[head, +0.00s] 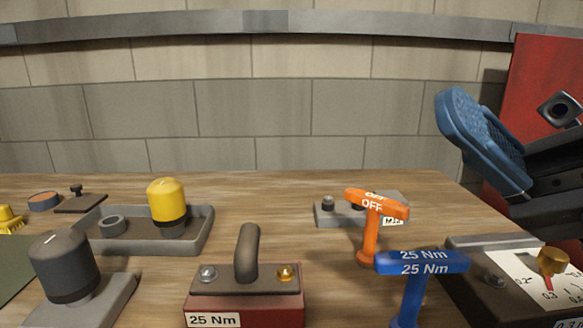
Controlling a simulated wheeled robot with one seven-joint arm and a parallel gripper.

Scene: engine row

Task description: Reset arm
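My gripper (482,142) is raised at the upper right, above the table's right end. Its blue ribbed finger pads point up and to the left. The fingers overlap in this view, so the gap between them is hidden. I see nothing held at the pads. Part of my dark arm runs off the right edge.
The wooden table (275,200) holds an orange OFF handle (376,207), a blue 25 Nm handle (421,263), a red 25 Nm block (248,308), a grey tray (140,244) with a yellow-capped part (167,204), and a dial box (475,288). A red panel (520,90) stands behind my gripper.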

